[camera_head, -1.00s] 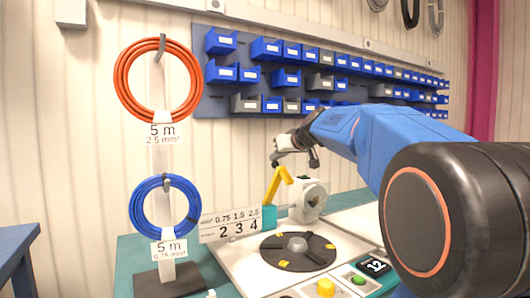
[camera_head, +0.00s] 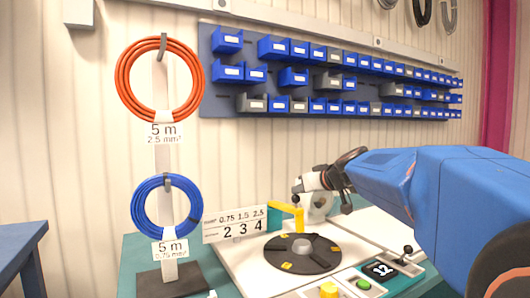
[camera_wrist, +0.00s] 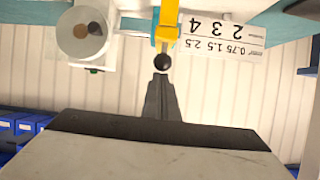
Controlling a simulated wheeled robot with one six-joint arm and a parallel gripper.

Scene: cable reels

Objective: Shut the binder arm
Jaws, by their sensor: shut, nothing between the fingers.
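The yellow binder arm (camera_head: 284,208) stands at the back of the bench unit in the head view. Its long part lies about level, and its end piece points down above the edge of the dark turntable (camera_head: 303,252). In the wrist view the yellow arm (camera_wrist: 167,22) comes in from the top, with a black ball knob (camera_wrist: 162,61) at it. My gripper (camera_head: 296,194) is just above the arm in the head view. In the wrist view my gripper (camera_wrist: 160,80) is shut and empty, its tips right by the knob; I cannot tell whether they touch.
A white spool holder (camera_head: 318,207) stands behind the turntable. A number sign (camera_head: 235,225) is left of the arm. A stand with an orange coil (camera_head: 120,80) and a blue coil (camera_head: 138,208) is farther left.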

